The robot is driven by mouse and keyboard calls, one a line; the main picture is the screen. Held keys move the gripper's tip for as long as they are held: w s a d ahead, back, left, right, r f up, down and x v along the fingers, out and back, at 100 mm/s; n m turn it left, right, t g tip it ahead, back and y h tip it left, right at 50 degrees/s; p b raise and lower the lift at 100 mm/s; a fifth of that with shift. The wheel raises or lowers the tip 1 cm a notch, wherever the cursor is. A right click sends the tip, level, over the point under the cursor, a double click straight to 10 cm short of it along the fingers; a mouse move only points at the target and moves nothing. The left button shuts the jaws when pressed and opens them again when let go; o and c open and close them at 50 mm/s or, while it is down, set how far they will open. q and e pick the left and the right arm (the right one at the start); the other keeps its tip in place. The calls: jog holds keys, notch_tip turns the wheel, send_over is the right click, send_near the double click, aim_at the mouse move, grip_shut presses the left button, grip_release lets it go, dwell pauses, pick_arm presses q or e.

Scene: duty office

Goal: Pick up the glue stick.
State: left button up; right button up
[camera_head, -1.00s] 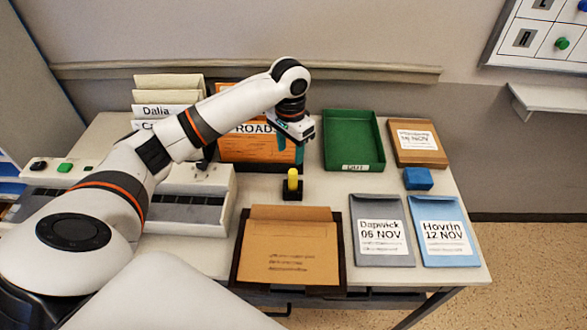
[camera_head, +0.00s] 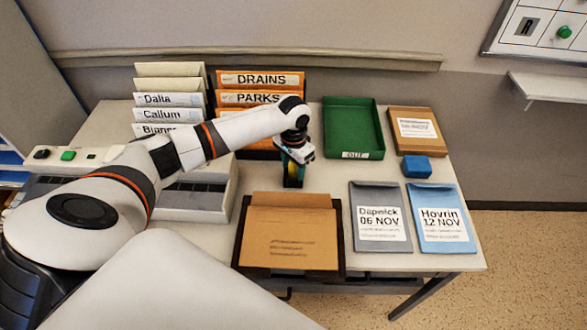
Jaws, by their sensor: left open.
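The glue stick (camera_head: 293,171) is a small yellow upright thing standing in a dark holder on the table, in the middle of the head view. My left gripper (camera_head: 293,176) points down right at it, with its teal fingers low over the holder. The gripper is open, and a sliver of yellow shows between the fingers. The fingers and the wrist hide most of the stick, so I cannot tell whether they touch it. My right gripper is not in view.
A brown envelope (camera_head: 288,235) lies on a dark tray in front. Orange files (camera_head: 261,79) stand behind, and a green tray (camera_head: 352,125) behind right. A blue block (camera_head: 416,167), a grey envelope (camera_head: 380,220) and a light blue envelope (camera_head: 442,220) lie to the right.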

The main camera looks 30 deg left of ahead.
pick_arm(q)
grip_shut()
dwell(0.3)
notch_tip(320, 180, up, 10)
jog(key=shift+r+b, duration=0.1)
jog(key=shift+b, duration=0.2)
